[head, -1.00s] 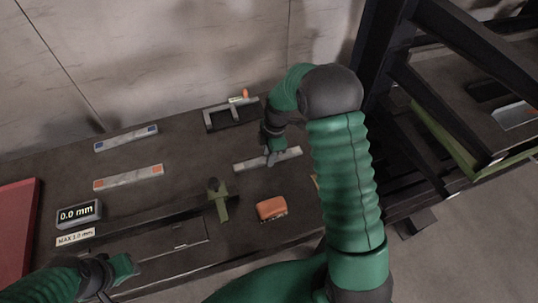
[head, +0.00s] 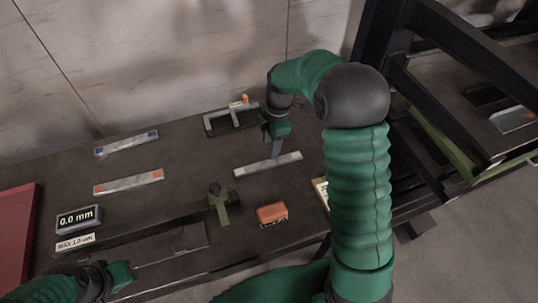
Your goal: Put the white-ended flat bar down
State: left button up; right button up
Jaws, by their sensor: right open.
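The white-ended flat bar (head: 262,165) lies flat on the dark table (head: 190,210), right of the middle. My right gripper (head: 276,151) is just above and behind the bar, open, with its fingers pointing down; the bar rests on the table, not in its grip. Whether a fingertip still touches the bar is hard to tell. My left gripper (head: 122,275) is low at the left front corner, away from the bar; its jaws are too small to read.
A blue-ended bar (head: 127,144) and an orange-ended bar (head: 129,182) lie at left. A display reading 0.0 mm (head: 79,217), a green clamp-like piece (head: 219,203), an orange block (head: 272,213) and a grey frame (head: 231,117) stand around. A black rack (head: 425,90) rises at right.

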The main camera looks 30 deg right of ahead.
jog(key=s+a+m, duration=0.4)
jog(key=s+m, duration=0.1)
jog(key=s+a+m+t+h, duration=0.1)
jog(key=s+a+m, duration=0.2)
jog(key=s+m, duration=0.1)
jog(key=s+a+m+t, duration=0.1)
jog(key=s+a+m, duration=0.3)
jog(key=s+m, duration=0.1)
jog(key=shift+s+a+r+m, duration=0.25)
jog(key=shift+s+a+m, duration=0.05)
jog(key=shift+s+a, duration=0.05)
jog(key=shift+s+a+f+m, duration=0.1)
jog(key=shift+s+a+m, duration=0.05)
jog(key=shift+s+m, duration=0.15)
jog(key=shift+w, duration=0.1)
pick_arm(q)
jog(key=shift+a, duration=0.1)
pick_arm(e)
jog(key=shift+w+d+f, duration=0.15)
jog(key=shift+d, duration=0.15)
pick_arm(q)
jog(key=shift+a, duration=0.15)
pick_arm(e)
jog(key=shift+a, duration=0.15)
